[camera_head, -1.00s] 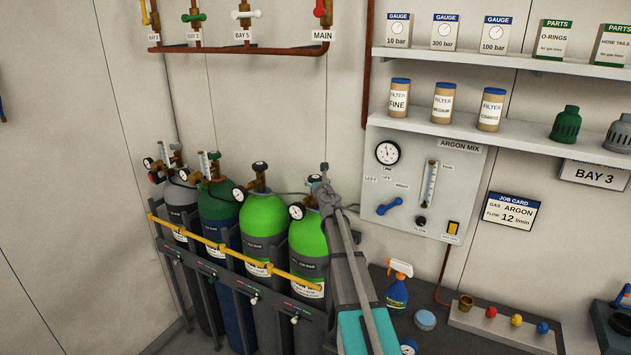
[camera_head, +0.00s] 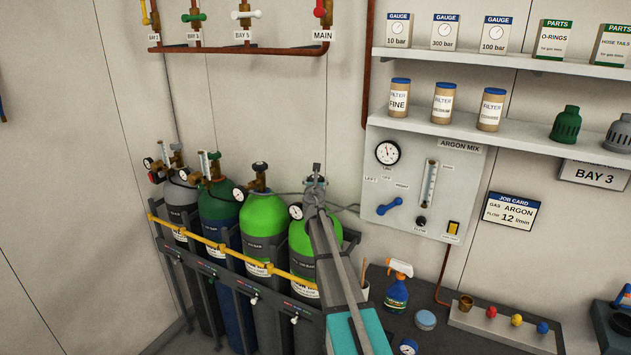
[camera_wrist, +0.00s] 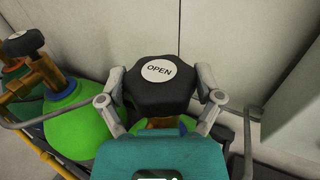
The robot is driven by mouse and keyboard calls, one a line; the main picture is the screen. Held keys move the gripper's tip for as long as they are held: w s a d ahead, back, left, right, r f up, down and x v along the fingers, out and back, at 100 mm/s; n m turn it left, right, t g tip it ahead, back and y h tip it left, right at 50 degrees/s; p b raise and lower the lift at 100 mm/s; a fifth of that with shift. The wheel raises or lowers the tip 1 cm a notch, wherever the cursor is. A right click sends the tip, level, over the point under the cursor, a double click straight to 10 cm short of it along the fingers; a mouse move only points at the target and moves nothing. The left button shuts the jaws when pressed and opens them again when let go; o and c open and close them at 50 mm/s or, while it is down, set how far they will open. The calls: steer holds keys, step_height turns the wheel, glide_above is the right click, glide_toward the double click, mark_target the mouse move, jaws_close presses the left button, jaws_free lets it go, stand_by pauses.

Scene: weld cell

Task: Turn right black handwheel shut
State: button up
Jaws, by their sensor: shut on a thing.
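The right black handwheel (camera_wrist: 160,88) fills the middle of the wrist view, with a white round label reading OPEN on its top. My gripper (camera_wrist: 161,95) is shut on it, one finger on each side of the rim. In the head view my gripper (camera_head: 315,185) is over the top of the rightmost green cylinder (camera_head: 302,240) and hides that handwheel and valve almost wholly. A gauge (camera_head: 296,211) shows at the left of this valve. The other green cylinder (camera_head: 263,220) stands to its left with its own black handwheel (camera_head: 260,166).
A yellow bar (camera_head: 225,248) runs across the row of cylinders. Two more cylinders stand further left. Grey hoses (camera_wrist: 55,118) pass beside the valve. The argon mix panel (camera_head: 455,190) is on the wall at right, above a bench with a spray bottle (camera_head: 397,288).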

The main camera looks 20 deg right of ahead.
steer(key=o, duration=0.9)
steer(key=v, duration=1.2)
